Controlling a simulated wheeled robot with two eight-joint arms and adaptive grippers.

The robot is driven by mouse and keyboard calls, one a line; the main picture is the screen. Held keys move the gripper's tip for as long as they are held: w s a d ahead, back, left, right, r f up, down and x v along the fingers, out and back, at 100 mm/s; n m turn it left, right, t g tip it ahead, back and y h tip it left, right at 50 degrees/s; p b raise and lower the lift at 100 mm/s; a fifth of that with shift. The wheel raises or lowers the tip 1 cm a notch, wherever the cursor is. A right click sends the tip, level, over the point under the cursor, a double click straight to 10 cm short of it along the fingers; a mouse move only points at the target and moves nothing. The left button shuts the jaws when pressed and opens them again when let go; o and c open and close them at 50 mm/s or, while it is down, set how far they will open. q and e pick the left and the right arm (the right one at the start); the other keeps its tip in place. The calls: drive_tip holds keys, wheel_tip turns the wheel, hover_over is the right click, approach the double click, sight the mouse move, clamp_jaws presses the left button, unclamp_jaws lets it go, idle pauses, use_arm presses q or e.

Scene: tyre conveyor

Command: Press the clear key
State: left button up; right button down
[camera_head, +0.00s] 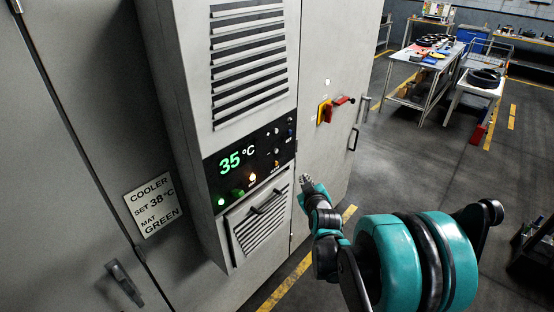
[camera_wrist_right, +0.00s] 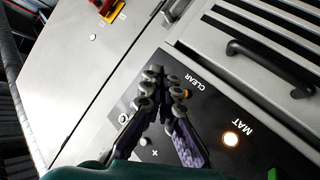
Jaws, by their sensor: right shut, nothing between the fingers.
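The black control panel (camera_head: 250,160) is on the grey cabinet, with a green display (camera_head: 237,159) reading 35 °C. The clear key (camera_wrist_right: 188,93) is a small orange key beside the CLEAR label (camera_wrist_right: 195,80) in the right wrist view, partly behind my fingertips. It also shows near the panel's lower right in the head view (camera_head: 276,164). My right gripper (camera_head: 306,181) is shut and empty, right of the panel. In the right wrist view its fingertips (camera_wrist_right: 160,78) overlap the key's surroundings; I cannot tell whether they touch the panel. My left gripper is out of view.
A lit MAT lamp (camera_wrist_right: 231,139) and a green key (camera_head: 238,192) lie left of the clear key in the head view. A plus key (camera_wrist_right: 145,142) is near my fingers. A black handle (camera_head: 267,201) sits below the panel. A sign (camera_head: 150,206) reads COOLER SET 38 °C MAT GREEN.

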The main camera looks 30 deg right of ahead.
sight(276, 163)
drive_tip(key=w+a, duration=0.3)
drive_tip(key=w, duration=0.5)
drive_tip(key=shift+a, duration=0.25)
idle(0.4)
drive_tip(key=shift+w, duration=0.2)
idle(0.9)
drive_tip(key=shift+w+a, duration=0.15)
drive_tip(key=shift+w, duration=0.1)
drive_tip(key=shift+w+a+b, duration=0.15)
drive_tip(key=shift+w+b, duration=0.2)
drive_tip(key=shift+w, duration=0.05)
idle(0.6)
drive_tip(key=shift+s, duration=0.1)
drive_tip(key=shift+s+d, duration=0.35)
drive_tip(key=shift+s, duration=0.35)
